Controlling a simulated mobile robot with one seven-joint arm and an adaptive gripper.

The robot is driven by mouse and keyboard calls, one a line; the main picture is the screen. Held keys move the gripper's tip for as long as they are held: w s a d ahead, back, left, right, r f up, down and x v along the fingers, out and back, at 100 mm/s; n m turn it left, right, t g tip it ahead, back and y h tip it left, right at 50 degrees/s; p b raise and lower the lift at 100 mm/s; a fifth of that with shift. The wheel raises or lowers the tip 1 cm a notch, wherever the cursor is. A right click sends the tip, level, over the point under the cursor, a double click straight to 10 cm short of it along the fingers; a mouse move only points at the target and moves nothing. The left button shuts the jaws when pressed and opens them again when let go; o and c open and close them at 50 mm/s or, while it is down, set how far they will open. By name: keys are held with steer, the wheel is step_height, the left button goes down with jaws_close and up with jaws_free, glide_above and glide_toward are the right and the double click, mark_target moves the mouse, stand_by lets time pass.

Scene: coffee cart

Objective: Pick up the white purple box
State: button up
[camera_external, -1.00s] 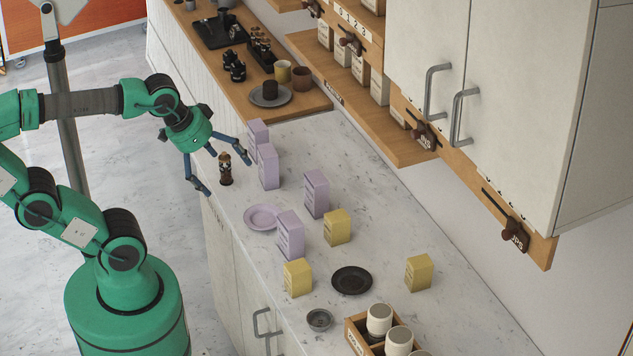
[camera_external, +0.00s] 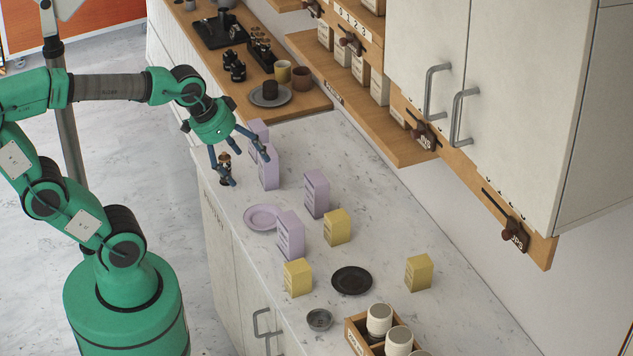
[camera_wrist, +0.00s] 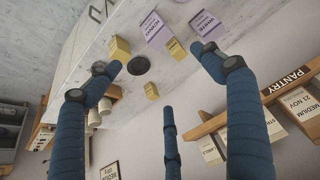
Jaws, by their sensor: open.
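Several white purple boxes stand upright on the counter. In the external view, one is at the far end (camera_external: 258,131), one is just in front of it (camera_external: 269,168), one is near the counter's middle (camera_external: 316,195), and one is beside the purple plate (camera_external: 290,236). My gripper (camera_external: 249,168) is open and empty, its blue fingers spread in front of the two far boxes and partly covering them. In the wrist view, two purple boxes show at the top, one left (camera_wrist: 154,30) and one right (camera_wrist: 206,26), with my open fingers (camera_wrist: 165,72) around and below them.
A small dark bottle (camera_external: 225,168) stands among my fingers in the picture. Yellow boxes (camera_external: 338,227), a purple plate (camera_external: 262,217), a black plate (camera_external: 352,280) and a cup crate (camera_external: 365,338) share the counter. A wooden shelf (camera_external: 385,142) and cabinets line the wall.

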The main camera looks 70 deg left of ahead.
steer(key=w+a+f+p, duration=0.1)
steer(key=w+a+f, duration=0.2)
steer(key=w, duration=0.3)
steer(key=w+a+f+p, duration=0.2)
steer(key=w, duration=0.5)
steer(key=g+p, duration=0.1)
steer(key=p, duration=0.1)
glide_toward(310, 179)
steer(key=f, duration=0.1)
steer(key=shift+w+d+f, duration=0.15)
steer(key=shift+w+f, duration=0.05)
steer(key=shift+f, duration=0.15)
steer(key=shift+b+x, duration=0.7)
steer(key=shift+x, duration=3.55)
steer(key=shift+w+f, duration=0.1)
steer(key=shift+w, duration=0.05)
steer(key=shift+b+x, duration=0.5)
steer(key=shift+x, duration=2)
